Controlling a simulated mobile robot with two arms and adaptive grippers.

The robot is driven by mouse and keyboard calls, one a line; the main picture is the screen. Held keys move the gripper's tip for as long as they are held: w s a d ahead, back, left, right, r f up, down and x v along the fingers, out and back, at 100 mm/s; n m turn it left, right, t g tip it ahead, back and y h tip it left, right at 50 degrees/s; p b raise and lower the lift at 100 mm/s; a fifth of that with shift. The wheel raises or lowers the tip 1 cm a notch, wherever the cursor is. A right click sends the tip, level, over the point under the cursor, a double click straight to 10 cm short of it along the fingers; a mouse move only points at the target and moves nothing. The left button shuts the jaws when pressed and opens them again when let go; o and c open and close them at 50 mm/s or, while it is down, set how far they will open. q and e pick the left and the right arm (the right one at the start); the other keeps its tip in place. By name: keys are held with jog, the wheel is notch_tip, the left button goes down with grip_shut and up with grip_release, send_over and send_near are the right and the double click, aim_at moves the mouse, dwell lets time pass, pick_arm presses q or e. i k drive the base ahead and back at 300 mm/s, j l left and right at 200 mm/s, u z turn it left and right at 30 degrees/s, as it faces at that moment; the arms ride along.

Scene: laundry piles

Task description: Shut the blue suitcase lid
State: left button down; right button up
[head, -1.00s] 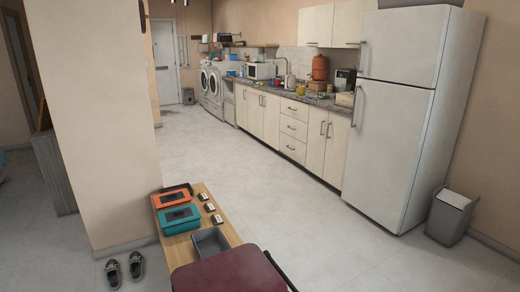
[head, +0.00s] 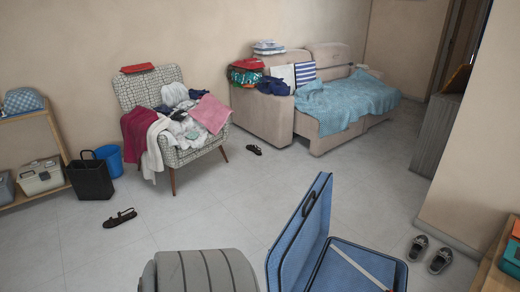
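The blue suitcase (head: 352,266) lies on the floor at the bottom of the head view, its near part cut off by the frame edge. Its lid (head: 306,232) stands raised on the left side, tilted, so the suitcase is open. The light blue lining shows, with a pale strap across the base. Neither of my grippers shows in the head view.
A grey ribbed rounded object (head: 200,271) stands left of the suitcase. A clothes-covered armchair (head: 170,120) and a sofa (head: 310,100) stand behind. Black sandals (head: 120,218) and grey shoes (head: 440,260) lie on the floor. The middle floor is clear.

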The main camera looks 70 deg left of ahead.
aim_at(290, 262)
jog(key=u, duration=1.8)
